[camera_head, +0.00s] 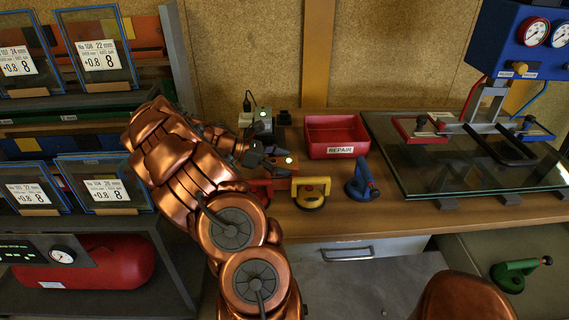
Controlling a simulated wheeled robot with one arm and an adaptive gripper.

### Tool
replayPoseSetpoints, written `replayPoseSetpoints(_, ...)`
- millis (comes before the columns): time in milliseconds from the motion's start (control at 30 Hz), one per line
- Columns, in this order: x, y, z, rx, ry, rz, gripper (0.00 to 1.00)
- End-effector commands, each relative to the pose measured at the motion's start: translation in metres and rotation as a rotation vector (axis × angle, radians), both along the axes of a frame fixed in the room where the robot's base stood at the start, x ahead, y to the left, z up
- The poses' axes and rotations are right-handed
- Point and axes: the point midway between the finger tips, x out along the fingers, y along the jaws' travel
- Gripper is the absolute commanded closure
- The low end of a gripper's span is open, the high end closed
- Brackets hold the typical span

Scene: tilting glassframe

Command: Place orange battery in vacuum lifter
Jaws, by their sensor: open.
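My copper arm reaches in from the bottom to the bench. My dark gripper (279,160) is open and sits above the back of the lifters, just in front of a small grey device. Below it a red vacuum lifter (262,187) is partly hidden by my arm. A yellow vacuum lifter (311,190) stands just to the right, and a blue one (361,182) further right. A green vacuum lifter (514,275) lies on a lower surface at the right. I cannot make out an orange battery; my gripper and arm cover part of this area.
The small grey device (262,121), with a green light, stands at the wall. A red REPAIR bin (335,151) is behind the lifters. A glass pane (430,178) with a lifting frame lies at the right. Glass racks (166,60) fill the left. The bench front (425,220) is clear.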

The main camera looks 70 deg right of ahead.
Motion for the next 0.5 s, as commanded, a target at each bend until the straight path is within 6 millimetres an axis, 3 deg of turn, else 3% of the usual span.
replayPoseSetpoints(500, 0.077, 0.033, 0.032, 0.000, -0.002, 0.005, 0.15)
